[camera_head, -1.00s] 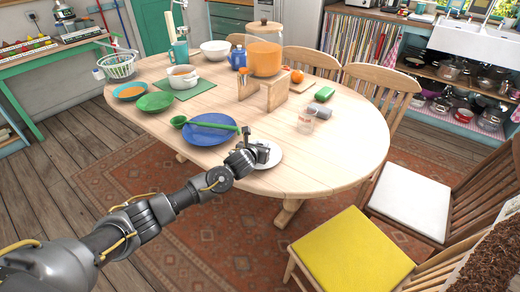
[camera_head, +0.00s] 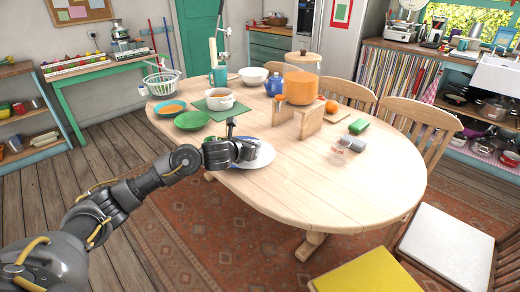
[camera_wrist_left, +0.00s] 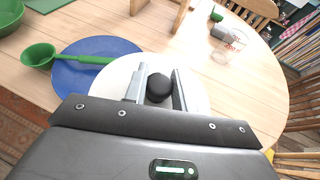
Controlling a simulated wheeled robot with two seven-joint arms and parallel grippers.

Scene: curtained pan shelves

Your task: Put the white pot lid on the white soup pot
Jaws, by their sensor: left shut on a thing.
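The white soup pot (camera_head: 219,105), with reddish-brown soup inside, stands uncovered on a green mat (camera_head: 240,112) on the far left part of the table. My left gripper (camera_wrist_left: 160,88) is shut on the black knob of the white pot lid (camera_wrist_left: 118,78). In the head view, the lid (camera_head: 264,157) shows beside and under my gripper (camera_head: 250,151), nearer to me than the pot. The lid overlaps the blue plate (camera_wrist_left: 80,80) in the wrist view; its height above the table is hard to tell. The pot is outside the wrist view. My right gripper is not in view.
A green ladle (camera_wrist_left: 42,57) lies across the blue plate. A green bowl (camera_head: 191,121) and a teal bowl (camera_head: 170,108) stand left of the pot. An orange dispenser (camera_head: 300,88) on a wooden stand is to its right. The table's near right part is clear.

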